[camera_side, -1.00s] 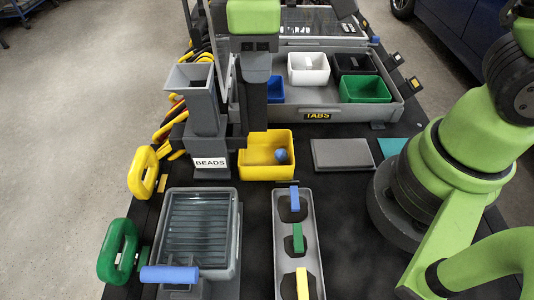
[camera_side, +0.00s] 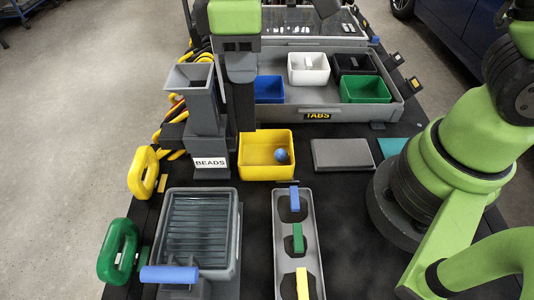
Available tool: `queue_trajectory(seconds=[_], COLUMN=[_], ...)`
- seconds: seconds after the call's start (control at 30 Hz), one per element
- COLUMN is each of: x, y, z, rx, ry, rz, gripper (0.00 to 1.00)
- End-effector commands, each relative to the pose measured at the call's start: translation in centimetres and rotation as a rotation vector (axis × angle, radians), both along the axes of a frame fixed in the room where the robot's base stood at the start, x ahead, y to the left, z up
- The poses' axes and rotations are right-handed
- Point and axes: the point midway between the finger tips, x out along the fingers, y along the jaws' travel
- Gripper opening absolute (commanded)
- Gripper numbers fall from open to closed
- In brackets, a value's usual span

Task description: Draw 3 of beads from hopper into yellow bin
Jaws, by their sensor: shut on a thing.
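The grey hopper (camera_side: 202,115) stands upright at centre left, with a funnel mouth on top and a BEADS label (camera_side: 210,162) at its foot. The yellow bin (camera_side: 266,171) sits on the table just right of the hopper's foot. One blue bead (camera_side: 281,155) lies inside it, toward the right. My gripper (camera_side: 241,122) points down close beside the hopper's right side, behind and left of the bin. It is shut on a part at the hopper's side; that part is mostly hidden by the fingers. The inside of the hopper is not visible.
Behind is a grey TABS tray (camera_side: 300,104) with blue, white, black and green bins. In front are a ribbed grey box (camera_side: 198,225) with a blue handle and a grey holder (camera_side: 284,265) with coloured bars. A yellow handle (camera_side: 142,172) and green handle (camera_side: 117,252) stand left.

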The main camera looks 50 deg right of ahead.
Motion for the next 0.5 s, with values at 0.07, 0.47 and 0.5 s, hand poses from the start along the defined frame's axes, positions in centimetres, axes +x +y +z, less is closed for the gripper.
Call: queue_trajectory(seconds=[0.07, 0.47, 0.5], x=[-0.2, -2.2, -2.4], y=[-0.5, -2.6, -2.8], z=[0.1, 0.1, 0.1], rx=[-0.002, -0.002, -0.002], ry=[-0.006, -0.008, -0.008], rz=[0.001, 0.001, 0.001], gripper=[0.02, 0.02, 0.02])
